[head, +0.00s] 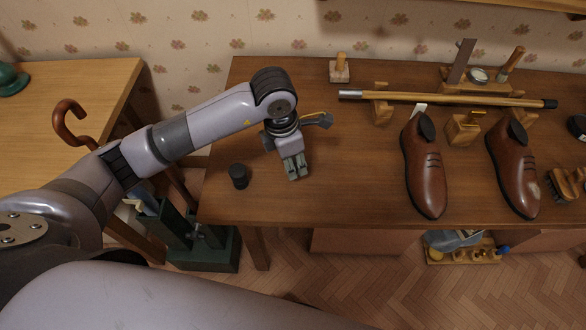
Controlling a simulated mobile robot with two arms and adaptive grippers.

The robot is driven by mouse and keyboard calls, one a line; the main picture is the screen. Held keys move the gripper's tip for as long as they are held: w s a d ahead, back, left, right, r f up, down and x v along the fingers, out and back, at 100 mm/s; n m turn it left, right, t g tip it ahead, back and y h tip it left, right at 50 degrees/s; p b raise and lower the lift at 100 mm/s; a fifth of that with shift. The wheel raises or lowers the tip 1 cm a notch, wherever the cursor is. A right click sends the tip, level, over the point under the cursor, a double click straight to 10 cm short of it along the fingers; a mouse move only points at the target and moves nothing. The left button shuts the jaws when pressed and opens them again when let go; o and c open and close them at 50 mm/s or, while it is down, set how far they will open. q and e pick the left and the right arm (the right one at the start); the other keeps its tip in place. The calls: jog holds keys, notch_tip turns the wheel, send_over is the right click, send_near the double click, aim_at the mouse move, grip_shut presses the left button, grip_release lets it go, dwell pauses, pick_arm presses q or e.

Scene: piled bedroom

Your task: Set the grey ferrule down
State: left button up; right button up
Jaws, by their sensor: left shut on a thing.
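My left gripper (296,168) points down over the left part of the brown table (340,205). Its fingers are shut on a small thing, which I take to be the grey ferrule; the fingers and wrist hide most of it. I cannot tell whether it touches the tabletop. A dark, near-black cylinder (239,176) stands upright on the table to the left of the gripper, apart from it. My right gripper is not in view.
A walking stick (450,98) lies across wooden rests at the back. Two brown shoes (424,175) (516,178) stand to the right, with a brush (566,184) beyond. A small wooden block with a peg (339,70) is behind. The tabletop between gripper and shoes is clear.

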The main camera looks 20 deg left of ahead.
aim_at(295, 181)
pick_arm(q)
notch_tip(295, 181, down, 5)
jog(key=shift+r+p, duration=0.1)
jog(key=shift+p, duration=0.2)
jog(key=shift+f, duration=0.2)
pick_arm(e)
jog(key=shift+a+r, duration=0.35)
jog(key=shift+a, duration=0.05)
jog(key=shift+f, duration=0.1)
pick_arm(q)
jog(key=shift+f, duration=0.2)
jog(key=o, duration=1.1)
jog(key=shift+r, duration=0.1)
jog(key=shift+o, duration=0.2)
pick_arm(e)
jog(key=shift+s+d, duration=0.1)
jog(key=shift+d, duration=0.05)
